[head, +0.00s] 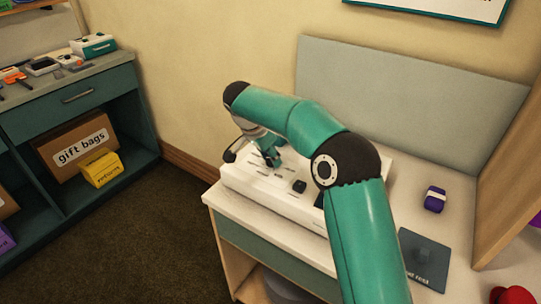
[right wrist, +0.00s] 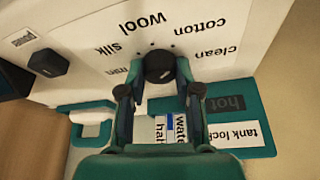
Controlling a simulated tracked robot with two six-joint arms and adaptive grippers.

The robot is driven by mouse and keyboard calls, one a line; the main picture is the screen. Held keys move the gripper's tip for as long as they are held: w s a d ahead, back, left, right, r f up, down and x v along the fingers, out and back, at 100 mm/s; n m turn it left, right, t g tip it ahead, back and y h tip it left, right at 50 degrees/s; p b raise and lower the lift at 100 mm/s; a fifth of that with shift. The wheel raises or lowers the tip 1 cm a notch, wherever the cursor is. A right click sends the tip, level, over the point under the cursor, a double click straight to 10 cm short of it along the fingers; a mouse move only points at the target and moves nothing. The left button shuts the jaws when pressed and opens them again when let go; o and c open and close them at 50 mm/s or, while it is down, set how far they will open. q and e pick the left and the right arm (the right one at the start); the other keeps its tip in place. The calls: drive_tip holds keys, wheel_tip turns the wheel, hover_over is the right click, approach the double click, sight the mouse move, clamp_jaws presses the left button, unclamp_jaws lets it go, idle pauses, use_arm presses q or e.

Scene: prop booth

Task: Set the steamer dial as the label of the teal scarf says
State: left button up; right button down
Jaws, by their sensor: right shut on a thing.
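The steamer (head: 280,197) is a white box with a sloped panel on the table in the head view. Its black dial (right wrist: 158,66) shows in the right wrist view, with the words min, silk, wool, cotton and clean, upside down, in an arc around it. My right gripper (right wrist: 159,88) is shut on the dial, one finger at each side. In the head view the right gripper (head: 268,157) is at the steamer's panel, and the dial is hard to make out there. My left gripper is not in view.
A second black knob (right wrist: 48,63) sits on the panel. A tank lock label (right wrist: 236,136) and a dark hot plate sign (right wrist: 224,104) are near the fingers. A purple item (head: 435,199) and a grey mat (head: 425,258) lie on the table (head: 398,217). A shelf unit (head: 75,95) stands left.

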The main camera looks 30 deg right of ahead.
idle(0.3)
drive_tip(key=c, duration=0.8)
unclamp_jaws()
drive_tip(key=shift+a+r, duration=0.1)
drive_tip(key=v, duration=1.1)
drive_tip(key=shift+a+r, duration=0.1)
drive_tip(key=shift+r, duration=0.3)
